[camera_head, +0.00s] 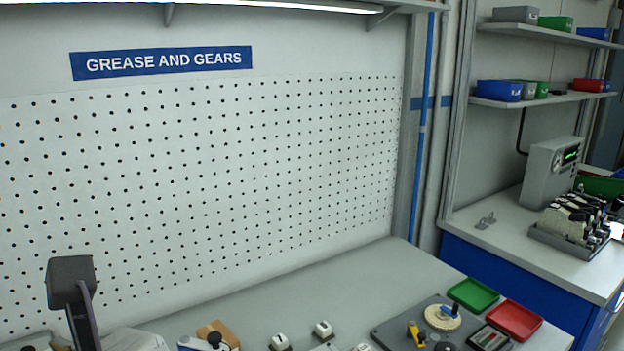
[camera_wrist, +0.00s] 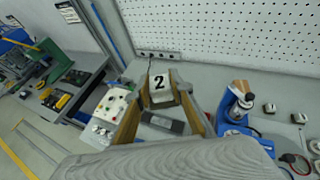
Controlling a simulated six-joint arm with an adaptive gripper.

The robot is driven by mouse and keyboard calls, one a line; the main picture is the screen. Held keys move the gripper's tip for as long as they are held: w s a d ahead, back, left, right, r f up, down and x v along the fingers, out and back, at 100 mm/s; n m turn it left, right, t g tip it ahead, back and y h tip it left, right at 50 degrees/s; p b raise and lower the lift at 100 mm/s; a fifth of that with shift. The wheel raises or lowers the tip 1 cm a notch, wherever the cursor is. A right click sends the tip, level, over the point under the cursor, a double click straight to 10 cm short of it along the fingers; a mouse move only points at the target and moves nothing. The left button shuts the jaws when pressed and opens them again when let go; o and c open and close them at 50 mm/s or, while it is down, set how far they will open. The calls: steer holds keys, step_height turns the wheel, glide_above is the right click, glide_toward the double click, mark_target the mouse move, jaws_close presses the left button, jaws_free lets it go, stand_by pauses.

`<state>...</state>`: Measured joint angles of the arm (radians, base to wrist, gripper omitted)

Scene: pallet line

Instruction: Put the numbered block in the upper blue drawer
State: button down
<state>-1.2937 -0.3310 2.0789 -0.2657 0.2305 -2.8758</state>
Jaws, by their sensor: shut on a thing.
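The numbered block (camera_wrist: 160,83) shows a white face with a black "2" in the wrist view. My gripper (camera_wrist: 170,90) is shut on it, with one finger on each side. The large grey gripper body covers the bottom of the wrist view. My gripper cannot be made out in the head view. In the head view, a blue cabinet (camera_head: 522,283) stands under the counter at right. Its separate drawers cannot be made out, so I cannot tell which is the upper blue drawer or whether it is open.
A white pegboard (camera_head: 210,180) backs the workbench (camera_head: 290,292). A green tray (camera_head: 473,294) and a red tray (camera_head: 514,320) lie at its right end. A grey instrument (camera_head: 549,170) stands on the right counter (camera_head: 500,235). A blue tool (camera_wrist: 238,105) is right of my gripper.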

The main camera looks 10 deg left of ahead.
steer(key=w+d+m+t+h, duration=0.2)
steer(key=w+d+m+t, duration=0.1)
steer(key=w+d, duration=0.4)
steer(key=w+d+m+t+h, duration=0.1)
steer(key=w+d, duration=0.6)
steer(key=w, duration=0.7)
steer(key=shift+d+r+m+t+h, duration=0.15)
steer(key=shift+d+m+t+h, duration=0.25)
steer(key=shift+m+t, duration=0.6)
steer(key=shift+w, duration=0.1)
steer(key=shift+a, duration=0.1)
step_height(320, 180, up, 5)
steer(key=s+a+g, duration=0.1)
steer(key=s+a, duration=0.3)
steer(key=a, duration=1.1)
steer(key=s+a, duration=0.3)
steer(key=a, duration=1.2)
step_height(320, 180, down, 37)
steer(key=shift+n+y, duration=0.4)
